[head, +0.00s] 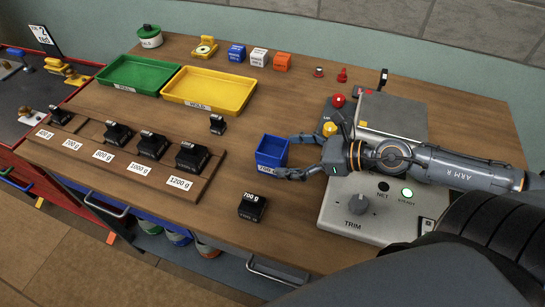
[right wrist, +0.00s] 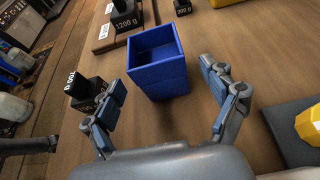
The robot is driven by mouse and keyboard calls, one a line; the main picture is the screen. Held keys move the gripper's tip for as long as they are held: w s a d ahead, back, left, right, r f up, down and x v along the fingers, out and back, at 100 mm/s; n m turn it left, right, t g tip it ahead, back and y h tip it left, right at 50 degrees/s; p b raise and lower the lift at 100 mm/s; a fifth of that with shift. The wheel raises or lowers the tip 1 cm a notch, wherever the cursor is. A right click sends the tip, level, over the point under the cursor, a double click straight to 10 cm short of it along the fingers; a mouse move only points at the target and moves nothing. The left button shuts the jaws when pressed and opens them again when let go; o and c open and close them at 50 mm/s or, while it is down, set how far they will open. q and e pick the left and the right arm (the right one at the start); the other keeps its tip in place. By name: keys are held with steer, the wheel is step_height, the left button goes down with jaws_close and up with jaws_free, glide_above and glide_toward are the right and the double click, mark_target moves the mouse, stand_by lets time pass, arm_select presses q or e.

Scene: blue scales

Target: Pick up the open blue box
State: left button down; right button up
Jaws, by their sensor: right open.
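The open blue box (head: 271,151) stands upright on the wooden table, near the middle in the head view. In the right wrist view the box (right wrist: 158,75) shows its open top and looks empty. My right gripper (head: 284,157) comes in from the right in the head view, with its fingers on either side of the box's near end. In the right wrist view the gripper (right wrist: 165,98) is open, with the box just ahead between the fingertips and gaps on both sides. My left gripper is in neither view.
A black 700 g weight (head: 252,207) stands close by, in front of the box. A scale with a trim knob (head: 359,203) lies under my right arm. Several black weights stand on a wooden rack (head: 97,157) at left. Green (head: 144,73) and yellow (head: 211,90) trays lie behind.

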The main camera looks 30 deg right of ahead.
mark_target(272, 153)
steer(key=shift+p+x, duration=0.35)
steer(key=shift+x, duration=0.65)
steer(key=shift+p+x, duration=0.4)
steer(key=shift+x, duration=0.75)
steer(key=shift+w+a+f, duration=0.15)
steer(key=shift+w+f, duration=0.1)
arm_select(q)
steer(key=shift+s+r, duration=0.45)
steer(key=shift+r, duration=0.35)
arm_select(e)
steer(key=shift+c, duration=0.4)
steer(key=c, duration=1.1)
steer(key=shift+c, duration=0.3)
steer(key=shift+r, duration=0.1)
